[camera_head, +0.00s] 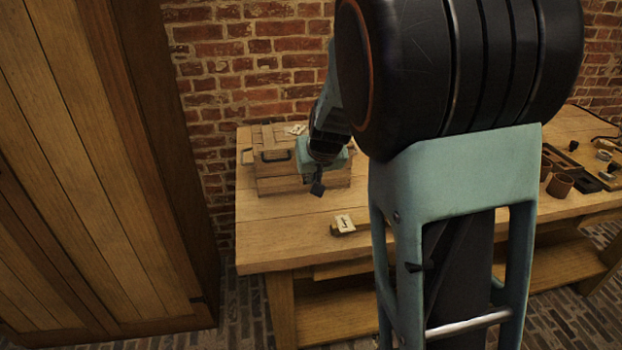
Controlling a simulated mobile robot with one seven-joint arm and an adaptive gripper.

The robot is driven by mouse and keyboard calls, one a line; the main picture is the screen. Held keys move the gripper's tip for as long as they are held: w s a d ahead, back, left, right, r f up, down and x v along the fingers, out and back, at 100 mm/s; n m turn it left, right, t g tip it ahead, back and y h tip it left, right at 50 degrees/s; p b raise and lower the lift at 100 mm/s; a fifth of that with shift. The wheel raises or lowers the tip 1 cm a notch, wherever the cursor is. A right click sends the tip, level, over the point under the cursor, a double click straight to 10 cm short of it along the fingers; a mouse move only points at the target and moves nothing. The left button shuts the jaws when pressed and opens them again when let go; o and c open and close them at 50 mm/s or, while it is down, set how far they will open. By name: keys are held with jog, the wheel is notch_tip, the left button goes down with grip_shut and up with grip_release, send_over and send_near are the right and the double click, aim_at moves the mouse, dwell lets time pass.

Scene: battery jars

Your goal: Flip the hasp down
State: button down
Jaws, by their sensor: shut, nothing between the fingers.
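A wooden box (283,184) stands on the left part of the workbench, with a dark handle-like fitting (276,155) on its front side. My gripper (317,188) is in front of the box's right part, small and dark in this view, with its fingers together and nothing seen between them. I cannot make out the hasp; my gripper and wrist cover that part of the box. Whether my fingers touch the box is not clear.
A small block with a pale label (343,225) lies on the workbench (270,236) near its front edge. Brown jars (559,184) and a dark tray stand at the right. A tall wooden cabinet (90,150) is at the left. A brick wall is behind.

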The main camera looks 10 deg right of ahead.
jog(key=shift+b+x, duration=0.3)
jog(key=shift+x, duration=0.55)
jog(key=shift+w, duration=0.15)
jog(key=shift+f+t+b, duration=0.1)
jog(key=shift+t+b, duration=0.2)
jog(key=shift+b, duration=0.55)
